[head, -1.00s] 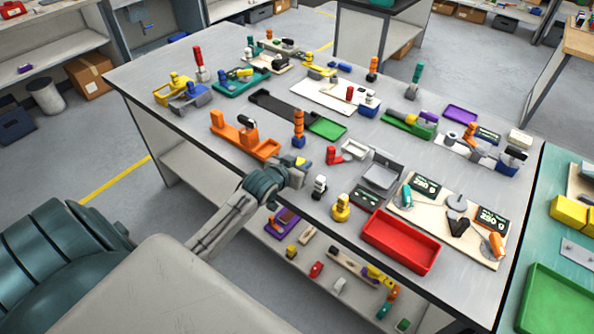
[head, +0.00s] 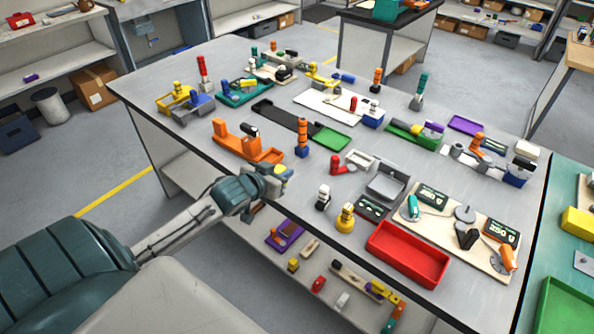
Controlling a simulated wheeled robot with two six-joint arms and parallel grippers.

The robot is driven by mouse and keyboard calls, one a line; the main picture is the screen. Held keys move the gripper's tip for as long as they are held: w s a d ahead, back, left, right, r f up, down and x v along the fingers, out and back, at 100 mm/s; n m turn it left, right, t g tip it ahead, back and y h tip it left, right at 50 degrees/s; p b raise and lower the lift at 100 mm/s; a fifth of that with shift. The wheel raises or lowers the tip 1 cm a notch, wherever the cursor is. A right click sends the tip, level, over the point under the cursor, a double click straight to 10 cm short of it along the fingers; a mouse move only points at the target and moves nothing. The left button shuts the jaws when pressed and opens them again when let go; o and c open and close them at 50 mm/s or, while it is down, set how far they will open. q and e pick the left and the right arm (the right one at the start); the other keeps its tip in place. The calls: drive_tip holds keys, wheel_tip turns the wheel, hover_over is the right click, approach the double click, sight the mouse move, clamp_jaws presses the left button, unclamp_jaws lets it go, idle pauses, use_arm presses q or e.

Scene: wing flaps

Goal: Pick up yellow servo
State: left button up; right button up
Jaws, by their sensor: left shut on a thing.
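My left gripper (head: 276,182) is at the near edge of the table, shut on a small yellow part that looks like the yellow servo (head: 282,169). Only a bit of the yellow part shows past the fingers; the rest is hidden by the gripper. A separate yellow piece with a round base (head: 345,219) stands upright on the table to the right of the gripper. My right gripper is not in view.
The grey table (head: 290,209) is crowded. An orange holder (head: 250,151) lies behind the gripper, and an orange and blue stack (head: 302,138) stands nearby. A black and white figure (head: 323,197) and a red tray (head: 407,254) are to the right. A lower shelf holds small parts.

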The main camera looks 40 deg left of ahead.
use_arm(q)
drive_tip(key=s+a+r+p, duration=0.1)
drive_tip(key=s+a+p, duration=0.1)
drive_tip(key=s, duration=0.6)
drive_tip(key=shift+a, duration=0.75)
